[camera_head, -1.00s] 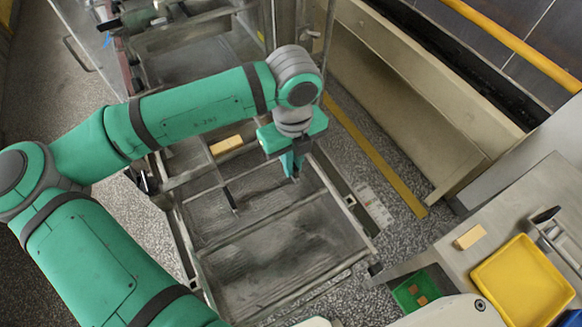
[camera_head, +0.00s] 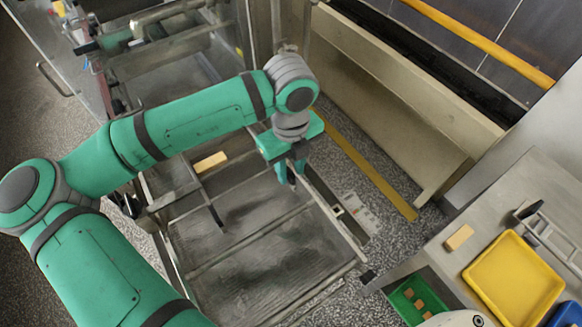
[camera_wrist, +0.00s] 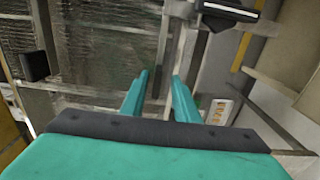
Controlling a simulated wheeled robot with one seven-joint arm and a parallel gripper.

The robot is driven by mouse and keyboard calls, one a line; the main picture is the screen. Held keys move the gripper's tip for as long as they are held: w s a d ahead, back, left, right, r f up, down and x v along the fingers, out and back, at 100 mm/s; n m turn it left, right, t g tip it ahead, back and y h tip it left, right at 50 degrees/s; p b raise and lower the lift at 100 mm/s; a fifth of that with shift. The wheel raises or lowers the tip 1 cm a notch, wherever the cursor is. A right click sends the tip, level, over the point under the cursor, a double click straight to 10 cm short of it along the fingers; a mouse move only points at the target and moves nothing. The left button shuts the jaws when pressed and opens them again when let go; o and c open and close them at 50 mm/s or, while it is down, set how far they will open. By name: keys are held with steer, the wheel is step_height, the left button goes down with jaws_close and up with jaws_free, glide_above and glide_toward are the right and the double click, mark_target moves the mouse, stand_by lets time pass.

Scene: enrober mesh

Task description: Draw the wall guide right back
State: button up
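My gripper (camera_head: 290,175) points down over the right edge of the mesh bed (camera_head: 265,260). The likely wall guide is the long metal side rail (camera_head: 337,208) along that edge; I cannot tell for certain. In the wrist view, my two green fingers (camera_wrist: 160,95) stand apart, with a narrow upright bar (camera_wrist: 162,50) seen between and beyond them. I cannot tell whether they touch it. A black handle-like part (camera_wrist: 228,12) sits ahead, at the top of the wrist view. My arm hides part of the machine behind the bed.
A yellow block (camera_head: 210,162) lies on the far part of the bed. At the right, a bench holds a yellow tray (camera_head: 472,268), another block (camera_head: 459,237) and a metal rack (camera_head: 550,235). A green bin (camera_head: 400,300) holds orange pieces. A tall panel (camera_head: 390,110) stands beyond the bed's right.

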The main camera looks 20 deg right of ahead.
step_height(320, 180, up, 11)
stand_by(0.5)
steer(key=shift+w+f, duration=0.1)
stand_by(0.4)
